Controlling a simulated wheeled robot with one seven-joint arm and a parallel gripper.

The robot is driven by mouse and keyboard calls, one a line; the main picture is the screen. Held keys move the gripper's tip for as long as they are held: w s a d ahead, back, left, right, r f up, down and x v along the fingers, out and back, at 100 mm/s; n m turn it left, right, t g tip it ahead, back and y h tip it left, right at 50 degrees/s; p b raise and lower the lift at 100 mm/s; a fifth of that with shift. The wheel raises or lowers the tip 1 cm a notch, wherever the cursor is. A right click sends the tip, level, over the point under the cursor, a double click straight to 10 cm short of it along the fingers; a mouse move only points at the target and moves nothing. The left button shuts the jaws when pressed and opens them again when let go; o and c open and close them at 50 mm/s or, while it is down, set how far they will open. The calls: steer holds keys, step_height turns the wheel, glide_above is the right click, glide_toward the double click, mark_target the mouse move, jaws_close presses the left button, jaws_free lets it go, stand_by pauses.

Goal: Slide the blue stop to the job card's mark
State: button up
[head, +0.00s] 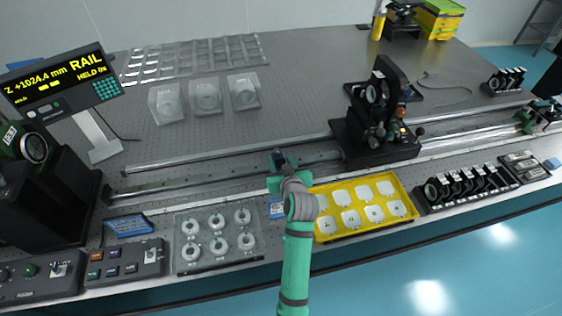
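My green arm reaches up from the bottom middle to the near rail, and my gripper (279,160) is at the rail. Its fingers are small and dark from here, and I cannot tell whether they are open or shut. A small dark blue piece shows at the gripper, but I cannot tell whether it is the blue stop or part of my gripper. A blue card with white print (128,225) stands at the left front; a smaller blue card (277,208) lies just left of my arm. Their print is too small to read, and no mark can be made out.
A long rail (180,190) crosses the table, with a black optics carriage (378,140) right of my gripper. A display (55,82) reads "Z +1024.4 mm RAIL HELD". A yellow tray (408,187) and a clear tray of round parts (178,262) flank my arm.

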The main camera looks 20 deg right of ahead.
steer(key=shift+o, duration=0.2)
steer(key=v, duration=1)
steer(key=shift+s, duration=0.35)
steer(key=shift+w+a+r, duration=0.1)
